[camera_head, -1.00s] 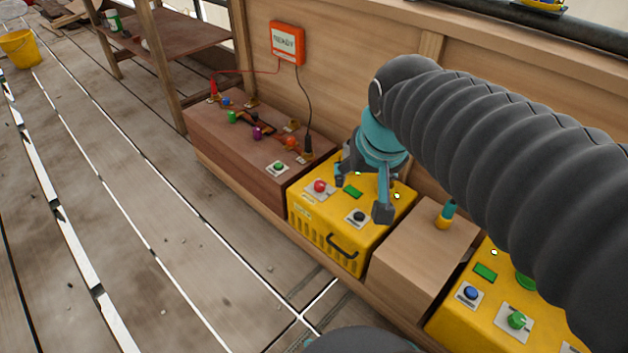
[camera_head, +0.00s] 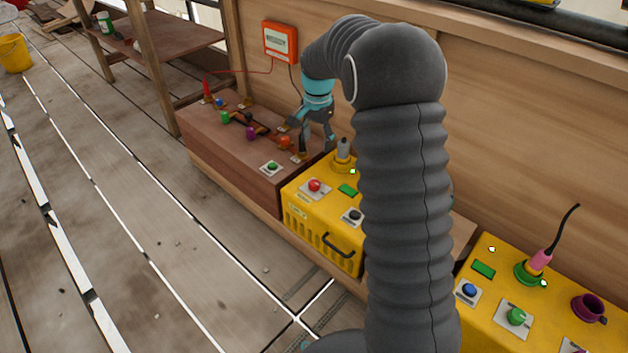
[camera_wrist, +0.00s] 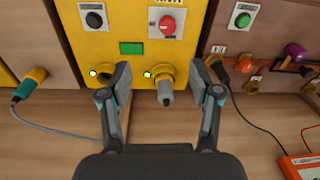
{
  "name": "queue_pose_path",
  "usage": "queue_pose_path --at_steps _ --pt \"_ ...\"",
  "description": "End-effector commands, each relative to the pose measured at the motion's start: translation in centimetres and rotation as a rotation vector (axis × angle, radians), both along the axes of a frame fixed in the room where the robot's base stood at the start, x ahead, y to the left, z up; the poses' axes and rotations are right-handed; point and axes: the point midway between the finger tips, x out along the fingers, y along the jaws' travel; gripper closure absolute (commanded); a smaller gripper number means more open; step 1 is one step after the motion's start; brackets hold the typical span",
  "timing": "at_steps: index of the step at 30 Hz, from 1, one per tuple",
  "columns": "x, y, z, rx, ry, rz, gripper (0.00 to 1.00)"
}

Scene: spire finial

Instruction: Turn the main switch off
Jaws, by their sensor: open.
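A red knob (camera_head: 314,186) on a pale plate sits on top of the yellow box (camera_head: 302,213). A grey plug (camera_head: 343,151) stands in a yellow socket at the box's back. My gripper (camera_head: 308,138) is open, near the back edge where the yellow box meets the brown box. In the wrist view, the grey plug (camera_wrist: 165,92) lies between its spread fingers (camera_wrist: 160,72), apparently untouched.
The brown box (camera_head: 208,143) at left carries coloured knobs, a green button (camera_head: 272,167) and plugs with cables. An orange wall box (camera_head: 280,42) hangs behind. Another yellow box (camera_head: 480,323) with a pink plug (camera_head: 541,260) is at right.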

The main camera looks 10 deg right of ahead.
Motion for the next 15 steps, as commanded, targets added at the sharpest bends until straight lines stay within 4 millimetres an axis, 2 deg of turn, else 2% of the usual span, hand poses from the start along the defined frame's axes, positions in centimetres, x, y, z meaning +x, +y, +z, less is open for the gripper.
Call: queue_pose_path --at_steps 1,4,9,15 --pt "1.0 0.0 -1.7 0.001 0.016 -0.023 0.37" --pt "2.2 -0.1 -3.7 0.002 0.035 -0.064 0.37" --pt "3.3 -0.1 -5.6 0.003 0.052 -0.1 0.37" --pt "3.3 -0.1 -7.5 0.003 0.057 -0.105 0.37"
